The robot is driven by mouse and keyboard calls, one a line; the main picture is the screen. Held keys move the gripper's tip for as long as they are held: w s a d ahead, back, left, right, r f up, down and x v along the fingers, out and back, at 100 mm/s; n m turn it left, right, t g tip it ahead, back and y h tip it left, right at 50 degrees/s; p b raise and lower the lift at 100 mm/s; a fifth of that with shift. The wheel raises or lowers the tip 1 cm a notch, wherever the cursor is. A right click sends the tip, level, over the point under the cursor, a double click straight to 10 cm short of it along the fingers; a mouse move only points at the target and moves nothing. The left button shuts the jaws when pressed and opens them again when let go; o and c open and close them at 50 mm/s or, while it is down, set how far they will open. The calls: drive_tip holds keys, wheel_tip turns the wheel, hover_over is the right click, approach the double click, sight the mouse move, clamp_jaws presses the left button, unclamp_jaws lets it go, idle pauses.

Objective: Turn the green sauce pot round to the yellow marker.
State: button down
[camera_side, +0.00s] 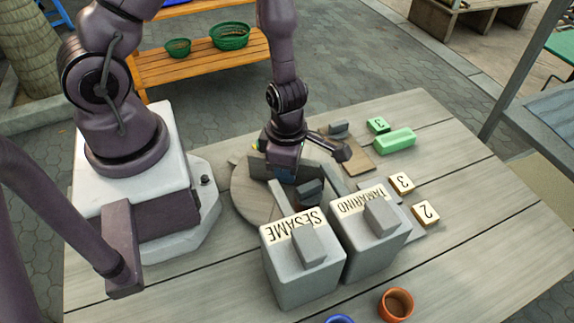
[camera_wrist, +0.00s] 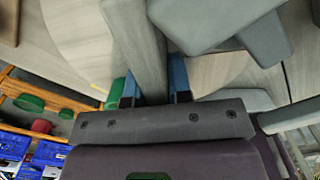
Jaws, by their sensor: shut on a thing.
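A round wooden turntable (camera_side: 250,203) with upright grey dividers lies on the table in the side view, partly hidden by my arm. My gripper (camera_side: 287,176) is down over it. In the wrist view my blue fingers (camera_wrist: 154,88) are shut on a grey divider bar (camera_wrist: 146,45), one finger on each side. A green thing (camera_wrist: 114,94), perhaps the green sauce pot, shows beside the left finger and is mostly hidden. A small yellow patch (camera_wrist: 97,87), perhaps the marker, shows to its left. I cannot make out the pot in the side view.
Grey boxes labelled SESAME (camera_side: 300,270) and TAMARIND (camera_side: 368,245) stand close in front of the turntable. Numbered blocks (camera_side: 402,183) and a green block (camera_side: 396,141) lie to the right. An orange cup (camera_side: 396,304) and a blue cup (camera_side: 339,319) are at the bottom edge.

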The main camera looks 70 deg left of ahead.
drive_tip(key=shift+m, duration=0.7)
idle(0.3)
drive_tip(key=c, duration=1)
unclamp_jaws()
drive_tip(key=shift+c, duration=0.2)
wheel_tip(320, 180, up, 13)
